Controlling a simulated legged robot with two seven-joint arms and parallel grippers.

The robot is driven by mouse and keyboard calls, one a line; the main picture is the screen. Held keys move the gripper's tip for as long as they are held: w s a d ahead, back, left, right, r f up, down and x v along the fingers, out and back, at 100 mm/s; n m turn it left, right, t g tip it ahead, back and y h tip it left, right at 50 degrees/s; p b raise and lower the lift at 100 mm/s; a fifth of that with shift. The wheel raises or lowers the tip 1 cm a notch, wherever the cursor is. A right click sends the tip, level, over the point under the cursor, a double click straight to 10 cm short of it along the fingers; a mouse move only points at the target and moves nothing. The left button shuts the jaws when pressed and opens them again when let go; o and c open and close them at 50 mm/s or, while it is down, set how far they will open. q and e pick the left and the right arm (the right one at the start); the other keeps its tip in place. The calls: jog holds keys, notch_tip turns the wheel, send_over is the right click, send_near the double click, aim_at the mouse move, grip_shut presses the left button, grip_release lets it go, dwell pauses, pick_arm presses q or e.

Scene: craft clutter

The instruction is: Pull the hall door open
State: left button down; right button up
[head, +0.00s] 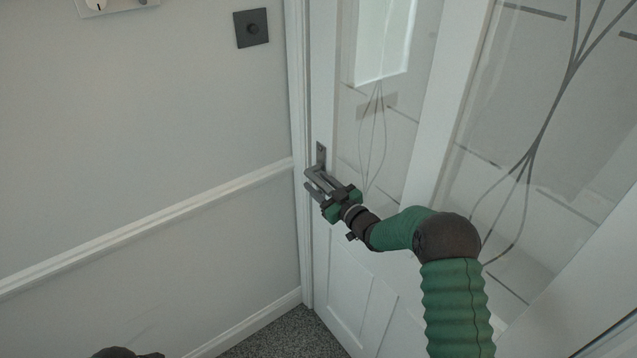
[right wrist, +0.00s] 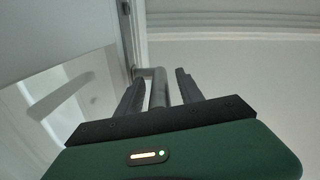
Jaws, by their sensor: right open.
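The hall door (head: 352,270) is white with glazed panels that carry dark curved lines. It looks shut or nearly shut against its frame at the left. A grey lever handle (head: 321,155) sits on its left edge, and its lower part is partly hidden by my gripper. My right gripper (head: 314,181) is at the handle. In the right wrist view, the handle's grey bar (right wrist: 158,88) lies between the two open fingers of my right gripper (right wrist: 160,92), with a gap on each side. My left gripper is not seen clearly; only a dark shape shows at the bottom edge.
A pale wall (head: 140,130) with a white rail (head: 150,225) stands left of the door. A dark square switch plate (head: 251,28) is on it. Grey speckled carpet (head: 285,335) shows at the foot of the door.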

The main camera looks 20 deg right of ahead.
jog(key=shift+w, duration=0.15)
jog(key=shift+d, duration=0.1)
jog(key=shift+c, duration=1.3)
grip_shut()
jog(key=shift+r, duration=0.1)
